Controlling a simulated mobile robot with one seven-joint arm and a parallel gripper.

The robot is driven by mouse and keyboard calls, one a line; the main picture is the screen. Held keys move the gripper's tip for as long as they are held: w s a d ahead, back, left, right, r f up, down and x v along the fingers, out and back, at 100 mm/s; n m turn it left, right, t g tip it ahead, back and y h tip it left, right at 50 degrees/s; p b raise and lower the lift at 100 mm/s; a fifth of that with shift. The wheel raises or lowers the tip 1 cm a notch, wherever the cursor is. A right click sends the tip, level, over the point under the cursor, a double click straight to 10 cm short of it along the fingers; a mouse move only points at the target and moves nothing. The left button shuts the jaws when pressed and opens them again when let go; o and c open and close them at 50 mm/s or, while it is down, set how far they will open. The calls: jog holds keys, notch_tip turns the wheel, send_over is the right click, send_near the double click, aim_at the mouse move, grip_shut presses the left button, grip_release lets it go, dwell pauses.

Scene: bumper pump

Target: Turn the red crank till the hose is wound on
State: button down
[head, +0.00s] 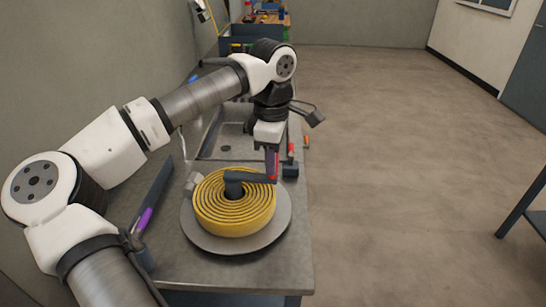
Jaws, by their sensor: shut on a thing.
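The yellow hose (234,208) lies coiled in a spiral on a round grey plate (195,232) on the metal counter. A dark crank arm (245,176) reaches from the hub at the coil's centre to the right. Its red handle (274,164) stands upright at the arm's outer end. My gripper (271,152) points down over the coil's upper right edge and is shut on the red handle. The fingertips are small and partly merge with the handle. A grey hose fitting (194,181) shows at the coil's upper left.
A sink (232,142) lies behind the coil. A small dark block (290,170) sits at the counter's right edge. A dark holder with a purple part (145,220) stands at left. The floor (400,190) to the right is open, with a table edge at far right.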

jog(key=shift+a, duration=0.1)
jog(key=c, duration=1.2)
grip_release()
notch_tip(320, 180, up, 14)
jog(key=shift+f+b, duration=0.1)
jog(key=shift+b, duration=0.6)
jog(key=shift+s, duration=0.1)
